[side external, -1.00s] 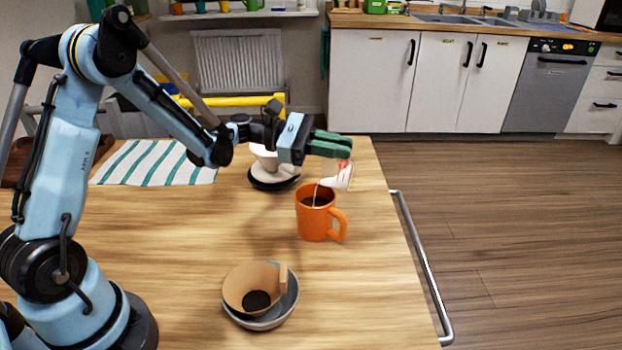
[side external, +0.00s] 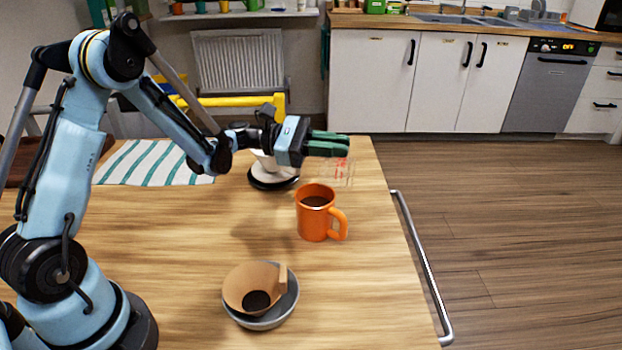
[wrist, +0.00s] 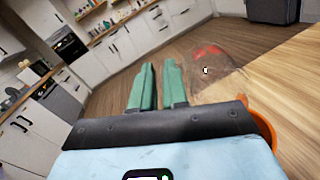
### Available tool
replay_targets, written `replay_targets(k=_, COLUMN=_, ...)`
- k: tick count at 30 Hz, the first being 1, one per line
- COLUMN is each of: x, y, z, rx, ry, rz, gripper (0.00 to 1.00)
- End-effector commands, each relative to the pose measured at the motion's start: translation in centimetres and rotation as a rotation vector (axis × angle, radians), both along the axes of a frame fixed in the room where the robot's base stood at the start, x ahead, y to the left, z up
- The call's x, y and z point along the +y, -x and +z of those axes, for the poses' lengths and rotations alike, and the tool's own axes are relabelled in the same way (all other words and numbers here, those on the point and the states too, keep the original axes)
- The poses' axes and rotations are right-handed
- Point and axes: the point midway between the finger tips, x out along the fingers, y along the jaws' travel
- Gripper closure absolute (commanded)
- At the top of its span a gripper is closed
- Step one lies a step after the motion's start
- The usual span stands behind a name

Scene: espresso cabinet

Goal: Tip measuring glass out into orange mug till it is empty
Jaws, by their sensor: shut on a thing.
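The measuring glass (side external: 340,172) is clear with red markings and hangs just below my gripper (side external: 348,145) in the side view. My gripper is shut on it. No white contents and no stream show in it now. The clear glass is hard to make out, so its exact tilt is unclear. In the wrist view the glass (wrist: 208,62) lies right of the green fingers (wrist: 158,68), with a small pale spot on it. The orange mug (side external: 315,222) stands upright on the table below and left of the glass, dark inside. Its rim edge (wrist: 265,120) shows behind my gripper in the wrist view.
A grey bowl (side external: 288,309) with a brown paper filter (side external: 243,285) holding dark grounds stands at the front. A white dripper on a black base (side external: 272,181) is partly behind my gripper. A striped cloth (side external: 150,163) lies at the back left. A metal rail (side external: 421,265) runs along the right table edge.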

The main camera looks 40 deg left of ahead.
Motion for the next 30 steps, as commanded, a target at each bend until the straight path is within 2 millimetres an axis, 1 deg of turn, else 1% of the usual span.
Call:
replay_targets(k=2, x=-0.6, y=-0.1, z=0.1, rx=0.041, ry=-0.073, rz=-0.004, gripper=1.00)
replay_targets(k=7, x=-2.2, y=-1.0, z=-0.5, rx=0.142, ry=-0.249, rz=-0.005, gripper=1.00)
replay_targets(k=17, x=-2.7, y=-1.4, z=-0.7, rx=0.177, ry=-0.309, rz=-0.003, gripper=1.00)
replay_targets(k=23, x=-3.2, y=-1.7, z=-1.2, rx=0.238, ry=-0.424, rz=-0.004, gripper=1.00)
replay_targets(k=30, x=-3.8, y=-2.0, z=-0.3, rx=0.312, ry=-0.559, rz=-0.006, gripper=1.00)
